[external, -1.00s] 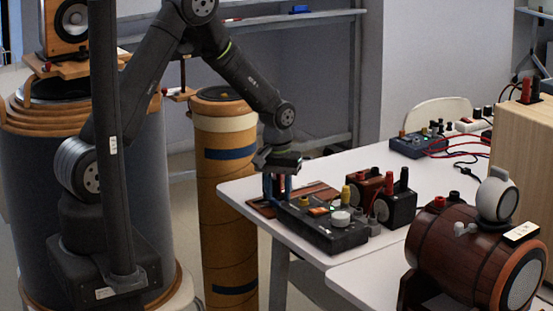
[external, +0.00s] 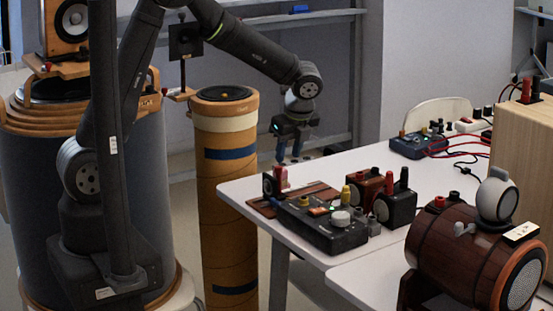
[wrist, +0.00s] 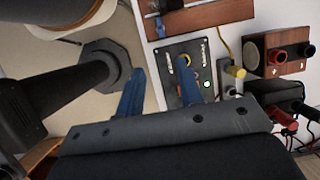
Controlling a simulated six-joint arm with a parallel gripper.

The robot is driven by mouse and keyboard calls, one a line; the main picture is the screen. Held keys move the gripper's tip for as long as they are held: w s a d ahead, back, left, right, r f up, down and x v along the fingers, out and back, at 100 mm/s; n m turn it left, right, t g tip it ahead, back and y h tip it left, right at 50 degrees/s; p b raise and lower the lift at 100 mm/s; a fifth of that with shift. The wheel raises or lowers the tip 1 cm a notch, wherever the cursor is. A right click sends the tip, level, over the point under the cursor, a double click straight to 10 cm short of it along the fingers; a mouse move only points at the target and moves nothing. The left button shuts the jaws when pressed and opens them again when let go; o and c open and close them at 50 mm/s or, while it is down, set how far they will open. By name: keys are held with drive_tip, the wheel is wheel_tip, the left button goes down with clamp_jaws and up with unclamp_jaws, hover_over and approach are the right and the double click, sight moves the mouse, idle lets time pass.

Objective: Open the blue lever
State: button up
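My gripper (external: 289,158) hangs above the left end of the white table, its blue fingers apart and nothing between them. The wrist view also shows the two blue fingers (wrist: 160,68) spread. Below and to the right is a black control box (external: 322,228) with a yellow knob, an orange part and a white round knob. In the wrist view a dark panel (wrist: 170,52) with a yellow ring lies partly behind the right finger.
A wooden barrel-shaped speaker (external: 455,245) is at the front right. A tall tan column (external: 228,190) stands left of the table. The table's back middle (external: 360,158) is clear.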

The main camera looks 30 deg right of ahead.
sight(276, 200)
drive_tip(key=shift+m, duration=0.9)
drive_tip(key=x, duration=1.6)
drive_tip(key=shift+w+f, duration=0.15)
drive_tip(key=shift+w, duration=0.15)
drive_tip(key=shift+c, duration=0.4)
